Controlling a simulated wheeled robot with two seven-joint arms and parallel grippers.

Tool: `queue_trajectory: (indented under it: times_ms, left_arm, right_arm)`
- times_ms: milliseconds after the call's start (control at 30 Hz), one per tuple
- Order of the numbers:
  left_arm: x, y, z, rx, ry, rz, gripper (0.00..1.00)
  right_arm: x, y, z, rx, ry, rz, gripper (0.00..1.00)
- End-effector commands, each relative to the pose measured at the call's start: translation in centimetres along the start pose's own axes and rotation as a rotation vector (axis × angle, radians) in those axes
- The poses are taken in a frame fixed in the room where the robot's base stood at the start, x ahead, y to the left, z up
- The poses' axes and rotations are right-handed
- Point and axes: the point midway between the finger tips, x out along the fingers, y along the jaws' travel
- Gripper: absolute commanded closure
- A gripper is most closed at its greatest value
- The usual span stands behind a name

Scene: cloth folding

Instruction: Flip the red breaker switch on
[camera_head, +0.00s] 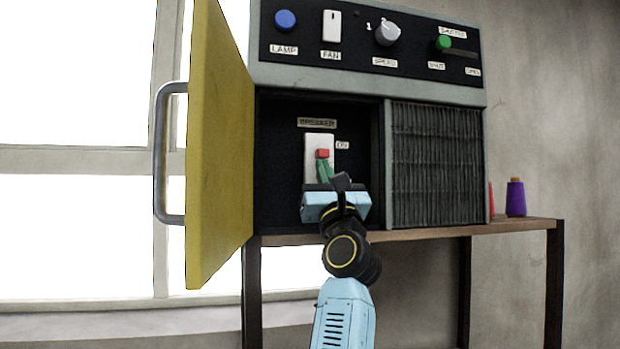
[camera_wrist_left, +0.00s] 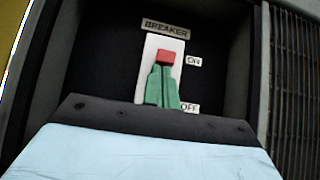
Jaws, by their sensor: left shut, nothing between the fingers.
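The red breaker switch (camera_head: 323,153) sits on a white plate (camera_head: 314,143) inside the open compartment of the machine. In the left wrist view the red switch (camera_wrist_left: 166,56) is level with the ON label (camera_wrist_left: 194,61), above the OFF label (camera_wrist_left: 188,107). My left gripper (camera_head: 324,168) is shut and empty, its green fingers just below the red switch. In the wrist view the fingertips (camera_wrist_left: 162,72) meet the switch's lower edge; I cannot tell whether they touch it. The fingers hide the lower part of the plate. My right gripper is not in view.
The yellow door (camera_head: 218,145) stands open on the left, with a grey handle (camera_head: 160,150). A ribbed grille (camera_head: 436,165) is right of the compartment. A panel with a blue button (camera_head: 285,19), white switch, knob and green slider is above. A purple spool (camera_head: 515,198) stands at right.

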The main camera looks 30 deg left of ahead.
Motion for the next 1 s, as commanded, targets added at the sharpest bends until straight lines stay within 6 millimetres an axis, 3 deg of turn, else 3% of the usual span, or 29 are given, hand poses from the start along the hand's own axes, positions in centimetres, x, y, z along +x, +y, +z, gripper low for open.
queue_trajectory:
  times_ms: [267,467,667,800,1000]
  left_arm:
    - [0.0,0.0,0.4,-0.002,-0.011,-0.003,1.0]
    - [-1.2,0.1,-1.0,-0.001,-0.008,-0.002,1.0]
    - [-3.7,0.2,-3.4,-0.003,-0.002,-0.001,1.0]
    - [-7.2,0.2,-3.2,-0.003,-0.001,-0.001,1.0]
    - [-10.9,0.2,-3.2,-0.001,0.0,0.0,1.0]
  right_arm:
    - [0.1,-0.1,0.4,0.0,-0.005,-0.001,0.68]
    - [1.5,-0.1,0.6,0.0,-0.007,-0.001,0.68]
    - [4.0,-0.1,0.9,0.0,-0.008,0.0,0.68]
    - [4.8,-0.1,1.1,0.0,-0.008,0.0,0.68]
    - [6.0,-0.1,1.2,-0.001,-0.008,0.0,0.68]
